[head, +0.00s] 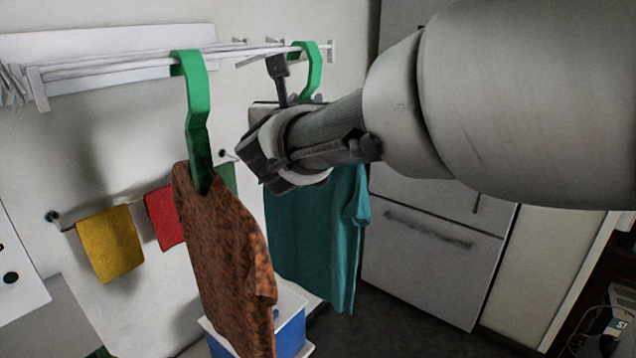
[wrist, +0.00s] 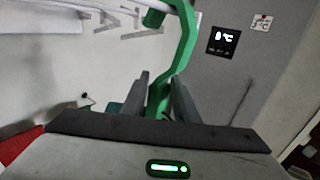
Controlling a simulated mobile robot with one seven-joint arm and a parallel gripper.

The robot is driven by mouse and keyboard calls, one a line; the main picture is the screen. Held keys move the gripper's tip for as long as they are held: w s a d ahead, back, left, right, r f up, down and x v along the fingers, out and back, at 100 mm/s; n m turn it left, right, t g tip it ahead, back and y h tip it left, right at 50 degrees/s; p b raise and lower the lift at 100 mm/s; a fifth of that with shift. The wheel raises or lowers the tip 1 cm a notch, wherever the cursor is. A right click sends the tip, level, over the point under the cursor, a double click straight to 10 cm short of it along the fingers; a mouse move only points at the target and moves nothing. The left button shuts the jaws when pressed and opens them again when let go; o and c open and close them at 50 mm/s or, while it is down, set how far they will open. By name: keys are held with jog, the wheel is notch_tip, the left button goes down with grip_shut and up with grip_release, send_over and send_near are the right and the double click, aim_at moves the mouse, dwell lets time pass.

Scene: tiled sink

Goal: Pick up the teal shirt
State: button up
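The teal shirt (head: 315,235) hangs from a green hanger (head: 314,72) hooked on the white drying rack, behind and right of a brown patterned shirt. My gripper (head: 280,75) is raised at this hanger, above the shirt, and hides the shirt's top and part of the hanger. In the wrist view, the two dark fingers (wrist: 160,76) stand apart, with the green hanger (wrist: 184,45) running down between or just beyond them. Contact with the hanger cannot be made out. A small teal patch, probably the shirt (wrist: 113,108), shows left of the fingers.
The brown shirt (head: 225,265) hangs on another green hanger (head: 197,110), close in front on the left. The rack (head: 110,66) runs along the wall. Yellow (head: 110,243) and red (head: 163,217) cloths hang below.

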jog(key=shift+s, duration=0.1)
jog(key=shift+a, duration=0.1)
jog(key=shift+c, duration=0.9)
grip_shut()
jog(key=shift+r, duration=0.1)
